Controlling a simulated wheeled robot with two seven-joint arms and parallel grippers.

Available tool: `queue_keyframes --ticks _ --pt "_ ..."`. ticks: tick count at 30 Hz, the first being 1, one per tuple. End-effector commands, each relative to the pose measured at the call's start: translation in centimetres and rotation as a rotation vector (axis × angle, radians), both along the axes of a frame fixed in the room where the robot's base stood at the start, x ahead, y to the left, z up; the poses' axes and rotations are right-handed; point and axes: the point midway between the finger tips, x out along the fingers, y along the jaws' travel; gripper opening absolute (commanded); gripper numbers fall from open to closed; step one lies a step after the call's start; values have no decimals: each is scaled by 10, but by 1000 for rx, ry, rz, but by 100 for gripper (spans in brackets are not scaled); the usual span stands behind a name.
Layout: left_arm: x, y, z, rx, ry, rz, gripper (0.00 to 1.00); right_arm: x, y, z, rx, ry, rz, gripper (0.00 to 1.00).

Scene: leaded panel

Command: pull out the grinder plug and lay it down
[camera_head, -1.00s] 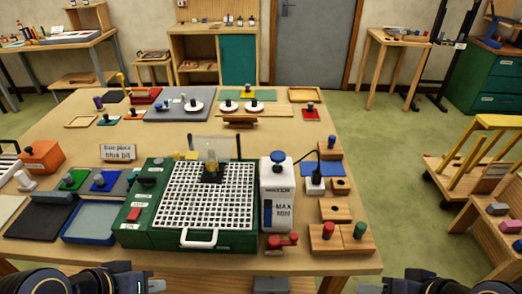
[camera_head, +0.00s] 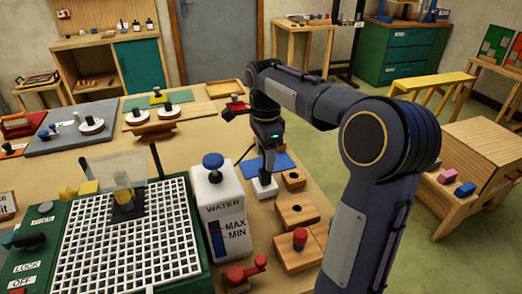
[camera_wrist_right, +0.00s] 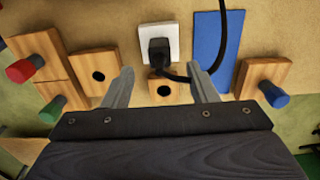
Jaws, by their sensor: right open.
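The black plug (camera_wrist_right: 158,52) sits in a white socket block (camera_wrist_right: 172,38) in the right wrist view. Its black cord loops off to the right over a blue pad (camera_wrist_right: 218,48). In the head view the white socket block (camera_head: 265,189) stands right of the white water bottle (camera_head: 219,205), and my arm hides most of the plug. My right gripper (camera_wrist_right: 160,68) is open and empty, its two fingers apart on either side of the plug's line and short of it. In the head view, the right gripper (camera_head: 267,160) points down above the socket block. My left gripper is out of view.
The green grinder (camera_head: 125,240) with a white grid fills the lower left. Wooden blocks with holes (camera_head: 296,208) and a block with a red peg (camera_head: 300,240) stand near the socket. In the wrist view a blue peg (camera_wrist_right: 273,93) is close at right.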

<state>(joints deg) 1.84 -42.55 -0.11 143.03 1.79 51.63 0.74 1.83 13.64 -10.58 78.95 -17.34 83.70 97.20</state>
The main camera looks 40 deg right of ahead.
Motion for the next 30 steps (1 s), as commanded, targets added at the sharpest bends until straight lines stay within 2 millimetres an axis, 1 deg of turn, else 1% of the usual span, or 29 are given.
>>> queue_keyframes --ticks 1,6,10,15,23,30 --pt "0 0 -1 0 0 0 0 -1 0 -9 1 4 0 53" --pt "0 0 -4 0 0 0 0 -1 1 -36 2 3 3 53" --pt "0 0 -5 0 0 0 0 -1 0 -51 2 2 3 53" --pt "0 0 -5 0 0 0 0 -1 1 -60 2 -1 4 53" --pt "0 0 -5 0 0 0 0 0 1 -61 3 -2 5 53" --pt "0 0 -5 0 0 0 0 -1 1 -60 3 -2 5 21"
